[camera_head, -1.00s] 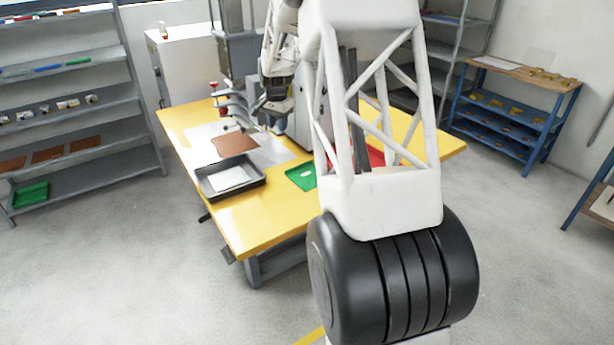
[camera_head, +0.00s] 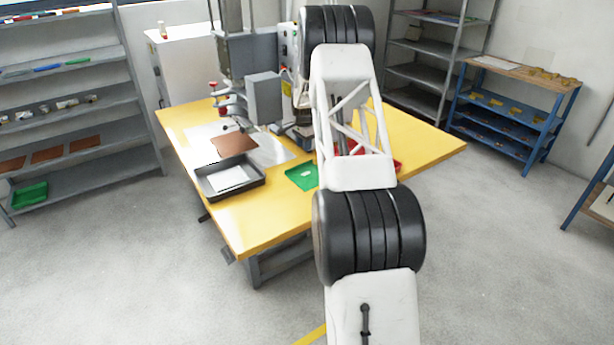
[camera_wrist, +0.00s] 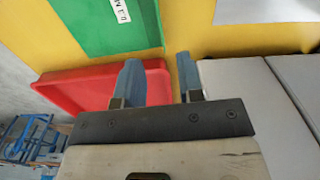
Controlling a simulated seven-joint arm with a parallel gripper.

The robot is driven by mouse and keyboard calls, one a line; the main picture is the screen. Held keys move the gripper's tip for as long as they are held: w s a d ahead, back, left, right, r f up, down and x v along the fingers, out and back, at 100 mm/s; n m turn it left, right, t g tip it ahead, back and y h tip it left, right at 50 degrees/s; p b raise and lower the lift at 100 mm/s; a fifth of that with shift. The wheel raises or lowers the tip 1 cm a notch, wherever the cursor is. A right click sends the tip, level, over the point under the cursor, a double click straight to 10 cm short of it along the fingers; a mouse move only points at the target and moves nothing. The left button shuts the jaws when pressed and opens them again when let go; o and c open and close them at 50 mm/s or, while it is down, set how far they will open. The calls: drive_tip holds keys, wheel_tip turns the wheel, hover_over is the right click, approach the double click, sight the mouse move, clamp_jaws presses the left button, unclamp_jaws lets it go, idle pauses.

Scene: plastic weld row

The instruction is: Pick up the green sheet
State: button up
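A flat green piece (camera_head: 301,176) with a white label lies on the yellow table, beside the dark tray and left of my arm in the head view. It also shows at the top of the wrist view (camera_wrist: 95,25), with a label reading roughly "0.3 M". A darker green edge runs along its near side; I cannot tell whether it is a sheet or a shallow tray. My gripper (camera_wrist: 157,70) is open, its two blue-grey fingers apart with nothing between them. The green piece is ahead of the fingertips, not between them. In the head view my arm hides the gripper.
A red tray (camera_wrist: 75,88) lies beside and under the left finger. Grey box-like surfaces (camera_wrist: 240,85) lie at right. A dark tray (camera_head: 257,180) holds a white sheet (camera_head: 230,178); a brown sheet (camera_head: 233,144) lies by the grey machine (camera_head: 262,98). The table's front left (camera_head: 250,220) is clear.

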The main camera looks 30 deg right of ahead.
sight(309, 175)
drive_tip(key=shift+w+d+f, duration=0.15)
drive_tip(key=shift+d+f, duration=0.3)
drive_tip(key=shift+f, duration=0.05)
drive_tip(key=shift+f, duration=1.3)
drive_tip(key=shift+f, duration=2.65)
drive_tip(key=shift+c, duration=0.5)
clamp_jaws()
